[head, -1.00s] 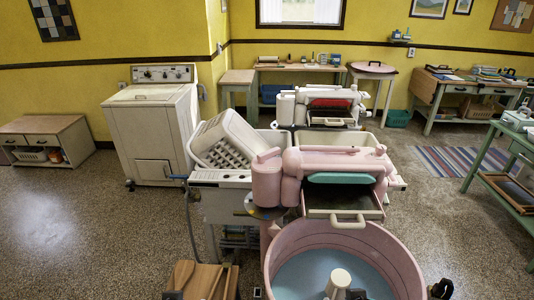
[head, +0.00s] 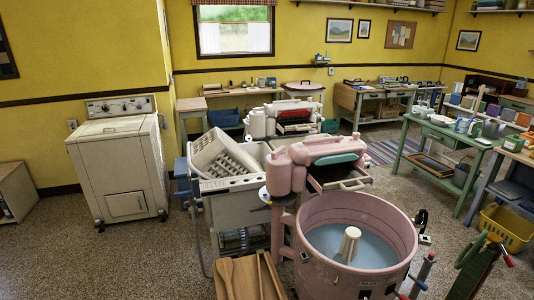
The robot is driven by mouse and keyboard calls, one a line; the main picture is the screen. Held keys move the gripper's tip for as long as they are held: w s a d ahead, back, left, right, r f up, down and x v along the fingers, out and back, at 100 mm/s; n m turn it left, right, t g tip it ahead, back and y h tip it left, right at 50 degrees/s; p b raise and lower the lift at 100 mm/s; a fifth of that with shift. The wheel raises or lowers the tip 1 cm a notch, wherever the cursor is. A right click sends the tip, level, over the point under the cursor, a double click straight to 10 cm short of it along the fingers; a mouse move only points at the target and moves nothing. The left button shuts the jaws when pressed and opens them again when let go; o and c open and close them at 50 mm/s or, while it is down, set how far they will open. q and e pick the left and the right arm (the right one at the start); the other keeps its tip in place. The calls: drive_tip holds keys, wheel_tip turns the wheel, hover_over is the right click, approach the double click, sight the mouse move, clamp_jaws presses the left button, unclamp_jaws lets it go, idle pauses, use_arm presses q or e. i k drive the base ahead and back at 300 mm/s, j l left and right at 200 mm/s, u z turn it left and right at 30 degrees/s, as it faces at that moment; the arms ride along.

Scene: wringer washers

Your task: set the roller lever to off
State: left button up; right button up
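A pink wringer washer stands in front, with a round pink tub (head: 395,222) holding water and a white agitator (head: 349,243). Its pink wringer head (head: 320,151) sits above the tub's back edge, with a teal strip (head: 336,159) along it and a drain tray (head: 340,182) below. A small disc (head: 264,193) with a coloured patch shows at the left of the wringer post. It may belong to the roller lever, but it is too small to tell the setting. A white wringer washer (head: 287,120) with a red part stands behind. Neither of my grippers can be made out.
A green table (head: 440,135) and yellow crate (head: 507,228) are right. Floor is open at left.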

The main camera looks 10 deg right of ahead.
sight(275, 155)
drive_tip(key=i+j+z, duration=0.15)
drive_tip(key=j, duration=0.65)
drive_tip(key=i+j+z, duration=0.1)
drive_tip(key=j, duration=0.65)
drive_tip(key=i+j+z, duration=0.15)
drive_tip(key=j, duration=0.7)
drive_tip(key=i+j+z, duration=0.3)
drive_tip(key=i+j, duration=0.5)
